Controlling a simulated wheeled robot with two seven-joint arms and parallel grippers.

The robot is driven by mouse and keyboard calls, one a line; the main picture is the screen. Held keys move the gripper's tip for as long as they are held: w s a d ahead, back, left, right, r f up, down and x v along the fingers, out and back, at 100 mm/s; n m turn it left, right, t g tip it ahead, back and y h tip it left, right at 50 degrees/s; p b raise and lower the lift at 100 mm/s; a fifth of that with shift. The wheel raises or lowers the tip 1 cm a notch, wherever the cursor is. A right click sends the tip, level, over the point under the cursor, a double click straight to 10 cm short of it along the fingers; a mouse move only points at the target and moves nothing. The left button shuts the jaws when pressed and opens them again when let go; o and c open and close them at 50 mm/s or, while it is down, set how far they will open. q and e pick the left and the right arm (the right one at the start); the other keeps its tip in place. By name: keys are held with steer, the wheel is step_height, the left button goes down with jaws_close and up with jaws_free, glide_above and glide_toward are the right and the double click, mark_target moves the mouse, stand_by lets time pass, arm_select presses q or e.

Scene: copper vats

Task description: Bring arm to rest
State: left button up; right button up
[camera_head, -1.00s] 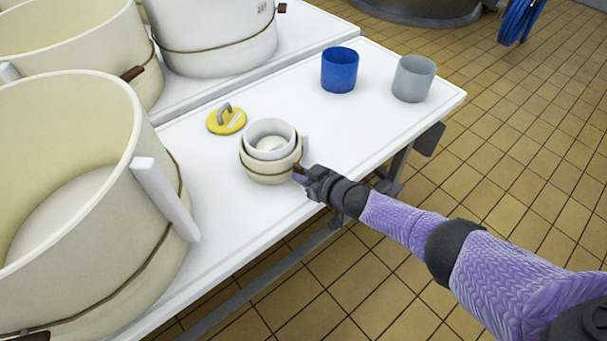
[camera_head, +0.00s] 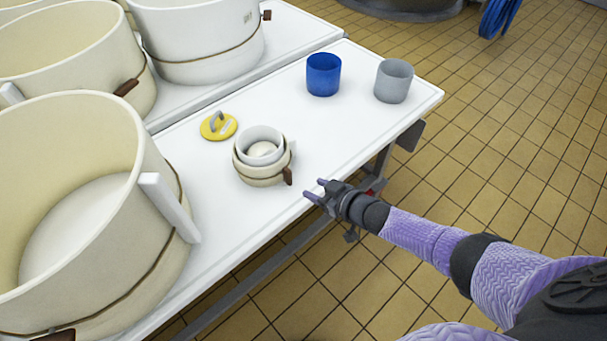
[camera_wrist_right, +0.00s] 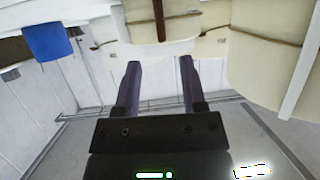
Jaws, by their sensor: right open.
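My right gripper (camera_head: 315,190) is open and empty by the front edge of the white table (camera_head: 345,130). Its arm reaches in from the right. In the right wrist view the two dark fingers (camera_wrist_right: 160,80) are apart with nothing between them. A small cream pot (camera_head: 262,178) with a brown handle stands on the table to the left of the gripper, apart from it. A white cup-like vessel (camera_head: 262,136) sits inside that pot, with a pale round thing in it. My left gripper is not in view.
A yellow lid with a grey handle (camera_head: 218,126) lies behind the small pot. A blue cup (camera_head: 323,75) and a grey cup (camera_head: 392,81) stand at the far right end. Large cream vats (camera_head: 85,200) fill the left. Tiled floor (camera_head: 490,140) is open on the right.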

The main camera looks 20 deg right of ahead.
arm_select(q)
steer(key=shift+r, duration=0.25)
arm_select(e)
steer(key=shift+s+d, duration=0.15)
steer(key=shift+s, duration=0.25)
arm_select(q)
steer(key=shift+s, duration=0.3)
arm_select(e)
steer(key=s+d+f+m+g+h+p, duration=0.1)
steer(key=s+f+g+h+p, duration=0.1)
steer(key=s+f, duration=0.35)
steer(key=s+d+f+m+g+h+p, duration=0.1)
steer(key=s+f+g+h+p, duration=0.15)
steer(key=s, duration=0.55)
arm_select(q)
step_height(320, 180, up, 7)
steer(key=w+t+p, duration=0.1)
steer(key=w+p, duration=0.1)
steer(key=p, duration=0.1)
arm_select(e)
steer(key=s+f+g+h, duration=0.2)
steer(key=s+g, duration=0.6)
steer(key=s, duration=2.4)
step_height(320, 180, down, 2)
steer(key=shift+f, duration=0.1)
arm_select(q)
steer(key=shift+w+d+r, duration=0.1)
arm_select(e)
steer(key=shift+g, duration=0.25)
